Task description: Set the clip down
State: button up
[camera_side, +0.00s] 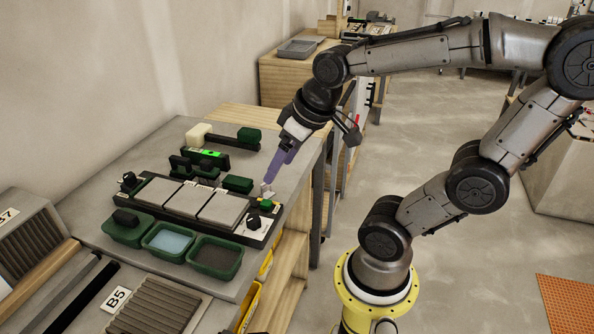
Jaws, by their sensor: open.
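My gripper (269,182) has purple fingers that point down over the right end of the black tile tray (155,207). It is open. A small pale piece (270,192), which may be the clip, sits just below the fingertips at the tray's right edge. I cannot tell whether the fingers touch it. A small green and yellow piece (266,205) is just in front of it on the tray's end. Several light grey tiles (187,200) lie side by side in the tray, left of my gripper.
Green tubs, one with blue contents (169,241) and one with dark contents (215,257), stand in front of the tray. Behind it are a green block (238,184), a level with a bright green window (205,153) and a green-handled tool (248,135). The table's right edge is close to my gripper.

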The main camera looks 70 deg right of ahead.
jog(key=s+a+n, duration=0.1)
jog(key=s+a, duration=0.3)
jog(key=s, duration=0.1)
jog(key=shift+r+n+y, duration=0.3)
jog(key=shift+n+y, duration=0.1)
jog(key=shift+s+a, duration=0.1)
dwell(0.7)
